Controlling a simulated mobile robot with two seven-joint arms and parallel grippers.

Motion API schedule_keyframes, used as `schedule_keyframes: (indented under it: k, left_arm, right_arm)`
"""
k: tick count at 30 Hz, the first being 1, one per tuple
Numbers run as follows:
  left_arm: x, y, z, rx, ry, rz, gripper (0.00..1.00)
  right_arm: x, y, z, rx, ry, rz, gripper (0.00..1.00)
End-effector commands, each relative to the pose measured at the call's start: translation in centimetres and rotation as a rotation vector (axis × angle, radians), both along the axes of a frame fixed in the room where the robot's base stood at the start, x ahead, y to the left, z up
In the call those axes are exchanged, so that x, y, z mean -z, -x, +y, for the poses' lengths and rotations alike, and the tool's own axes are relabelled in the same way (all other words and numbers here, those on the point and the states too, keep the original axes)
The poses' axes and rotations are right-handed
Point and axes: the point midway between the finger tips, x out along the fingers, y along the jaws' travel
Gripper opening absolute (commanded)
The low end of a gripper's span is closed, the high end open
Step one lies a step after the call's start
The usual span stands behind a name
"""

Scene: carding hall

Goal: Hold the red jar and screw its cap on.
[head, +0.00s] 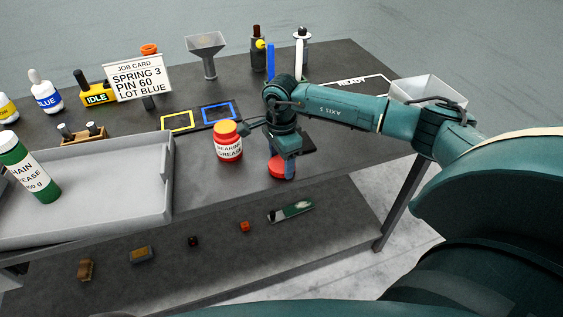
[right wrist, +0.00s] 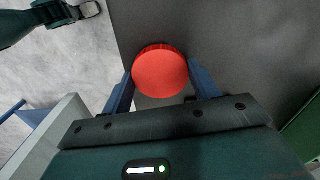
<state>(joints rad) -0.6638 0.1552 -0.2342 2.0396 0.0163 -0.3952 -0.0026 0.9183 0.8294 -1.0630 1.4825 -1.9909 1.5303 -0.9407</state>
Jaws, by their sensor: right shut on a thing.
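The red jar (head: 229,149), labelled bearing grease, stands upright on the table; its top is yellow-orange. My right gripper (head: 281,162) is to the right of the jar, nearer the table's front edge, pointing down. It is shut on a round red cap (head: 282,169). In the right wrist view the red cap (right wrist: 160,72) sits between the two blue fingers, its flat face toward the camera. The cap is apart from the jar. Whether it touches the table is hard to tell. My left gripper is not in view.
A grey tray (head: 150,213) with a green grease tube (head: 28,168) takes up the left front. Behind the jar lie yellow (head: 178,121) and blue (head: 218,111) outlined squares. A job card (head: 138,82), bottles and a funnel (head: 206,45) stand farther back. Small items lie on the lower shelf.

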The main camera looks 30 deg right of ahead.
Motion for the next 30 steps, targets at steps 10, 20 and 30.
schedule_keyframes:
  k: [10, 20, 30]
  left_arm:
    - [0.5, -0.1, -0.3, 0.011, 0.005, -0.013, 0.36]
    - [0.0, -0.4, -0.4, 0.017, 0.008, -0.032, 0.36]
    - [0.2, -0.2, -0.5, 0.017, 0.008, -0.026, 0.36]
  right_arm:
    - [-6.5, -0.1, 0.0, 0.000, 0.000, -0.006, 0.39]
    - [-9.5, 0.0, 0.0, 0.000, 0.000, -0.001, 0.39]
    - [-9.5, 0.1, 0.1, -0.011, 0.000, -0.001, 0.39]
